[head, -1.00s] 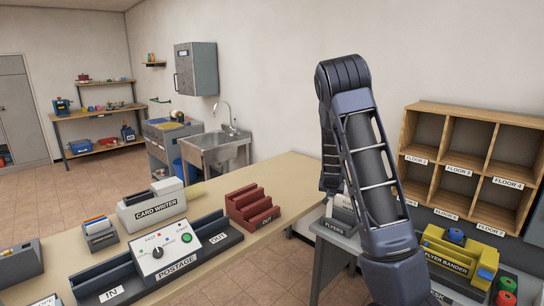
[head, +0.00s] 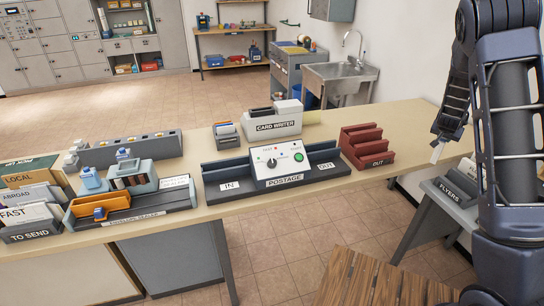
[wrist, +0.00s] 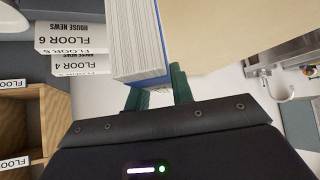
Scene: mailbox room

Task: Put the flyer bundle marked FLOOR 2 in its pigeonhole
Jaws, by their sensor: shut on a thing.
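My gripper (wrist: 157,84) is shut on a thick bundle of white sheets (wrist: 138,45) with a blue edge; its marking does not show. In the head view the bundle is a small pale shape (head: 437,152) below my arm. Other flyer bundles, marked FLOOR 6 (wrist: 70,38) and FLOOR 4 (wrist: 80,64), lie beside the held one in the wrist view. The wooden pigeonholes (wrist: 52,125) show partly at the lower left of the wrist view, with cut-off FLOOR labels.
The FLYERS tray (head: 456,190) stands at the right of the head view. The long counter (head: 330,195) carries the postage machine (head: 283,165), card writer (head: 272,124) and red OUT rack (head: 367,148). A brown wooden slatted surface (head: 378,278) is in front.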

